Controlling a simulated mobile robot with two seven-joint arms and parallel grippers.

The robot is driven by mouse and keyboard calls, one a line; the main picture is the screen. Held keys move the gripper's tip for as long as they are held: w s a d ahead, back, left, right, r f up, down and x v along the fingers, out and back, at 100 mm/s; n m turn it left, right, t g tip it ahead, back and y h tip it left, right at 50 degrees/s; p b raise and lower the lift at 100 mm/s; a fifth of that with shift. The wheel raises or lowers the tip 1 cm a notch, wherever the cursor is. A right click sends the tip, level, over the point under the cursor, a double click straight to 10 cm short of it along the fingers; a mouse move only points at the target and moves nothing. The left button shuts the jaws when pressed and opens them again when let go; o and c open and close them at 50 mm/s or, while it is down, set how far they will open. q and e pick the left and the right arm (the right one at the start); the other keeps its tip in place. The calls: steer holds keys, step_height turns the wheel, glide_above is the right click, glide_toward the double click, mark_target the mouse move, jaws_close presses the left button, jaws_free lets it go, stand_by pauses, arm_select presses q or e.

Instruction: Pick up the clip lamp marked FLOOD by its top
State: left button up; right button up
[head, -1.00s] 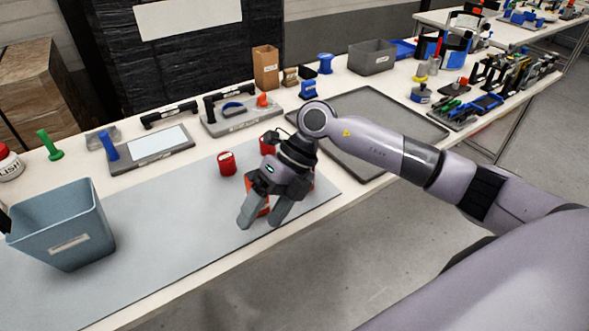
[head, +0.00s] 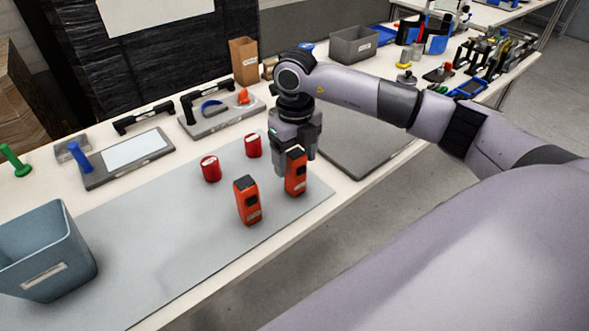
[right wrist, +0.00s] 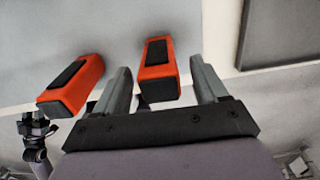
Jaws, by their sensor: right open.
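Two upright orange clip lamps with dark panels stand on the grey mat. The right-hand lamp (head: 296,182) is at my right gripper (head: 295,165), which points down and is open. In the right wrist view this lamp (right wrist: 157,78) stands between the two spread fingers of the right gripper (right wrist: 160,68), with gaps on both sides. The other lamp (head: 247,203) is to the left, outside the fingers; it also shows in the right wrist view (right wrist: 72,88). No lettering is legible on either lamp. A small grey and dark arm part shows at lower left of the wrist view, perhaps my left arm.
Two red cans, one left (head: 211,168) and one right (head: 253,146), stand behind the lamps. A blue-grey bin (head: 45,250) is at the left. A dark tray (head: 350,140) lies to the right of the gripper. The mat (head: 160,240) is clear between bin and lamps.

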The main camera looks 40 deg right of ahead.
step_height(320, 180, down, 3)
steer(key=shift+s+f, duration=0.1)
steer(key=c, duration=1.1)
